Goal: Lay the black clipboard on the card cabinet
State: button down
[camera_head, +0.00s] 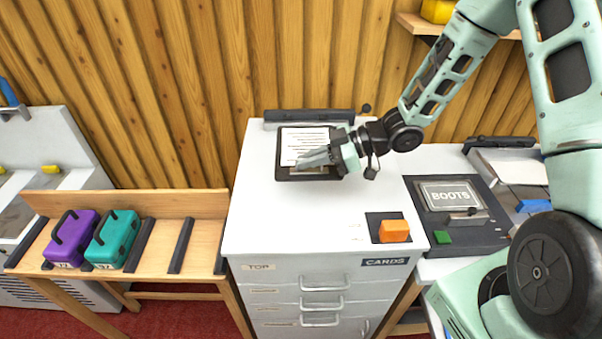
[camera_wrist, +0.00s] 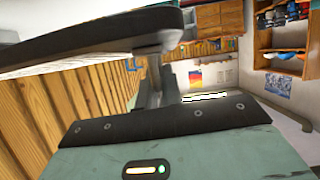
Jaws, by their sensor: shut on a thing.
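The black clipboard (camera_head: 303,142), with a white sheet on it, is over the rear part of the white card cabinet's top (camera_head: 280,215). My gripper (camera_head: 305,161) reaches in from the right and is shut on the clipboard near its front right part. In the wrist view the clipboard (camera_wrist: 90,38) shows nearly edge-on at the upper left, with its sheet at the left. I cannot tell whether its underside touches the cabinet top. The cabinet front has labels TOP and CARDS above several drawers.
A dark bar (camera_head: 308,115) runs along the cabinet's back edge. An orange block (camera_head: 394,231) sits on a dark patch at the front right. A BOOTS device (camera_head: 450,195) stands right of the cabinet. Purple (camera_head: 75,236) and teal (camera_head: 115,238) cases sit on a wooden rack at left. The front-left top is clear.

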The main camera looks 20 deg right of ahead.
notch_tip(320, 180, down, 10)
jog(key=p, duration=0.3)
jog(key=shift+d+r, duration=0.1)
jog(key=shift+d, duration=0.05)
jog(key=shift+f+b, duration=0.6)
jog(key=c, duration=1.9)
grip_release()
jog(key=o, duration=0.3)
jog(key=shift+o, duration=0.2)
